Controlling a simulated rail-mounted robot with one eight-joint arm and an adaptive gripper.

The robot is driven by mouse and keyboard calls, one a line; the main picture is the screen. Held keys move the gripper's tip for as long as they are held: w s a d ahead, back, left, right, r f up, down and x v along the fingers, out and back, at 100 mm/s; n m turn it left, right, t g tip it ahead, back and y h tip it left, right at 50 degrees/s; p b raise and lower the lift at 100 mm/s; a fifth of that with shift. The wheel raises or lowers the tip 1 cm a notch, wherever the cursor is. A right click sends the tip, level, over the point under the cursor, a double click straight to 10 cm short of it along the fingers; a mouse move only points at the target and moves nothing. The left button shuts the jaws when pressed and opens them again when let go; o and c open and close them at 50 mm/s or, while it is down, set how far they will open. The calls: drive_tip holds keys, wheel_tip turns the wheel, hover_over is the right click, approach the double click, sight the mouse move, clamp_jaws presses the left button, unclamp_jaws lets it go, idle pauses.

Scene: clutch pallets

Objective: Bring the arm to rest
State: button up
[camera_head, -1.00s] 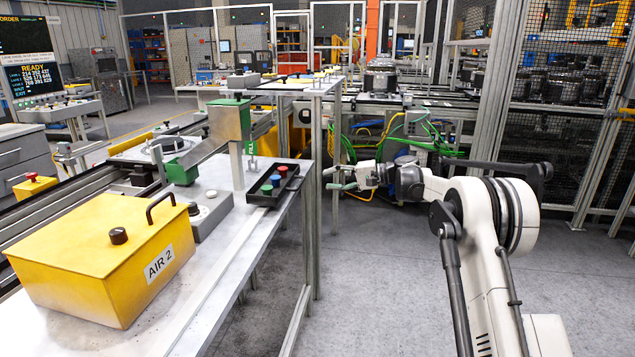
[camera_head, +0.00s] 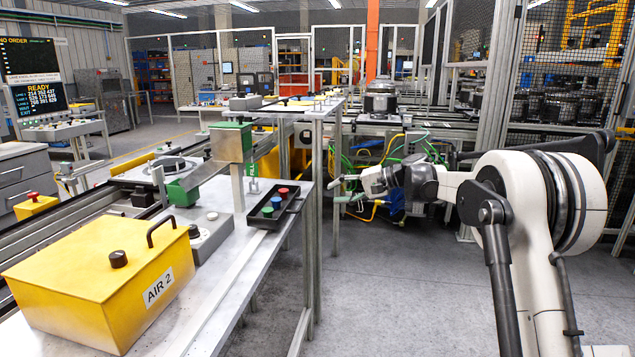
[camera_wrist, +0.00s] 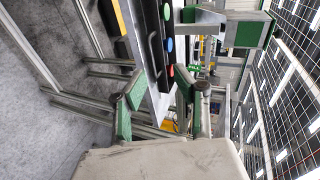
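My white arm comes in from the right in the head view, with my gripper (camera_head: 345,190) pointing left beside the end of the workbench (camera_head: 250,265). In the wrist view my gripper (camera_wrist: 158,100) shows two fingers with green pads, spread apart. Nothing is between them. The fingers appear clear of the bench, over the gap beside it.
A black tray (camera_head: 290,217) with colored buttons lies near the bench end. A yellow box (camera_head: 70,297) labeled AIR 2 sits on the bench. A metal post (camera_head: 317,220) stands left of my gripper. The floor (camera_head: 385,300) below is clear.

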drive_tip(key=s+d+r+h, duration=0.1)
drive_tip(key=s+r+h, duration=0.1)
drive_tip(key=s, duration=0.7)
drive_tip(key=s+d+r+t+h+p, duration=0.1)
drive_tip(key=s+d+r+h, duration=0.15)
drive_tip(key=s, duration=0.65)
drive_tip(key=s+d+r+h, duration=0.1)
drive_tip(key=s+r+h, duration=0.1)
drive_tip(key=s, duration=0.7)
drive_tip(key=s+d+f+n+h, duration=0.1)
drive_tip(key=s+d+f+h, duration=0.1)
drive_tip(key=s, duration=0.6)
drive_tip(key=s+d+f+t+h, duration=0.1)
drive_tip(key=s+d+f+h, duration=0.1)
drive_tip(key=s, duration=0.7)
drive_tip(key=s+d+f+n+t+h+p, duration=0.1)
drive_tip(key=s+d+f, duration=0.3)
drive_tip(key=s, duration=0.5)
wheel_tip(320, 180, down, 2)
drive_tip(key=shift+d+f+n+h, duration=0.1)
drive_tip(key=shift+d+n+h, duration=0.2)
drive_tip(key=shift+h, duration=0.45)
drive_tip(key=shift+o, duration=0.5)
